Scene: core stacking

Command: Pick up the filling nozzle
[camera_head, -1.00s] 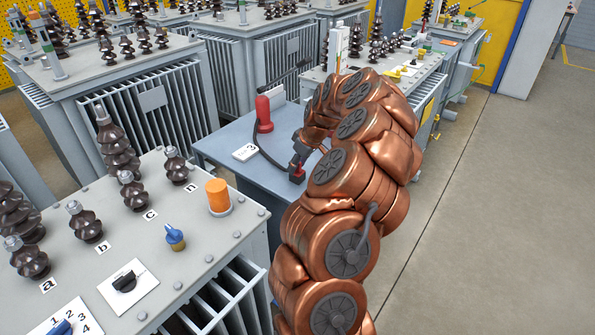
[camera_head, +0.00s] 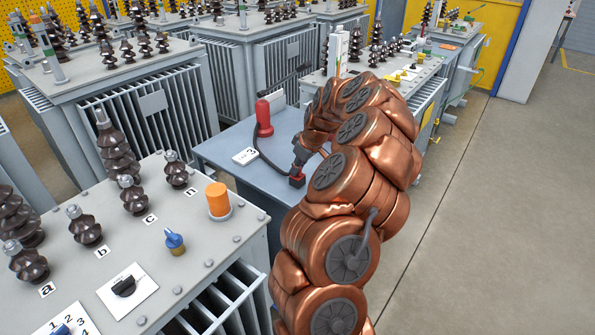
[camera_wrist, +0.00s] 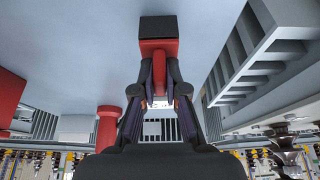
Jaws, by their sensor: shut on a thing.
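The filling nozzle appears to be the small red and black piece (camera_head: 297,182) at the front of the blue-grey table (camera_head: 225,150). My gripper (camera_head: 298,172) is over it in the head view, partly behind my copper arm. In the wrist view my gripper (camera_wrist: 160,88) is shut on the nozzle's red part (camera_wrist: 158,47), with a finger on each side. The nozzle's dark block-shaped end (camera_wrist: 159,27) lies beyond the fingertips. Whether it touches the table is unclear.
A red cylinder (camera_head: 264,118) stands on the table behind the gripper, with a black hose (camera_head: 258,150) curving beside it. A white card marked 3 (camera_head: 245,156) lies left. A transformer (camera_head: 210,255) with insulators and an orange cap is at front left. Clear floor (camera_head: 500,220) is right.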

